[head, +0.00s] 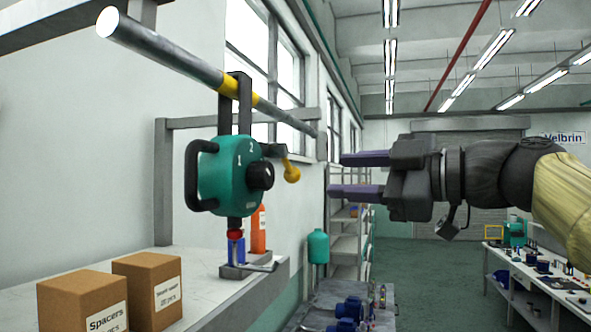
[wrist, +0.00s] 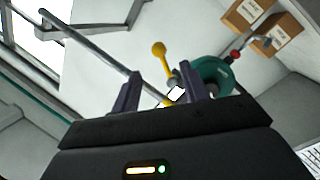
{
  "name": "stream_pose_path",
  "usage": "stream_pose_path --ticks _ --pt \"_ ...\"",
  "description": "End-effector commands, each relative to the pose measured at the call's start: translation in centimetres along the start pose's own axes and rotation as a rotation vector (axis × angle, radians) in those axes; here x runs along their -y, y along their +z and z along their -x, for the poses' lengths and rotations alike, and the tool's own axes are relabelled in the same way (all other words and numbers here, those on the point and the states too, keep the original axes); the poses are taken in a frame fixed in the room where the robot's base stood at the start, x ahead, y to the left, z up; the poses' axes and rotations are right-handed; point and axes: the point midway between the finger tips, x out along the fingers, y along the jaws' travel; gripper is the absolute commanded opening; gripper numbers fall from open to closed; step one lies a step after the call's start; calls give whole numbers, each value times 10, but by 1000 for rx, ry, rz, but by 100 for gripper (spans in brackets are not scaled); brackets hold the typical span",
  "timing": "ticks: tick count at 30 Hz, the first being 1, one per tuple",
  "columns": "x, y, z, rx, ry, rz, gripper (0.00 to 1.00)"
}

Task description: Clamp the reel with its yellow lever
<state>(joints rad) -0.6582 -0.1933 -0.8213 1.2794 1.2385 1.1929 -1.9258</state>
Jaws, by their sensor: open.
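A teal reel (head: 228,175) with a black handle hangs by a black bracket (head: 235,95) from a steel rail (head: 170,55) with yellow bands. Its yellow lever (head: 291,172), ending in a round knob, points downward at the reel's right side in the head view. My gripper (head: 345,174) is open and empty, to the right of the lever and apart from it. In the wrist view, the open fingers of my gripper (wrist: 165,92) frame the lever's base; the yellow lever (wrist: 161,57) shows beyond them, and the reel (wrist: 213,76) is partly hidden behind the right finger.
Two cardboard boxes, one labelled Spacers (head: 82,302), stand on a white bench (head: 200,265) below the reel. An orange bottle (head: 258,230) stands behind a hook hanging under the reel. A teal tank (head: 318,247) is farther back. Open air lies between my gripper and the lever.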

Motion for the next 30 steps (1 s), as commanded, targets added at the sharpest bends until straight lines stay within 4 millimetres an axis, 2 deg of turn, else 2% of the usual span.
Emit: stream_pose_path --ticks 3,15,21,28,30 --pt "-2 -2 -22 0 -3 -3 44" --pt "-1 -2 -90 -1 -5 -2 44" --pt "1 -2 -102 -3 -5 -1 44" --pt "2 -1 -102 -4 -5 -1 44" --pt "2 -1 -102 -4 -5 -1 30"
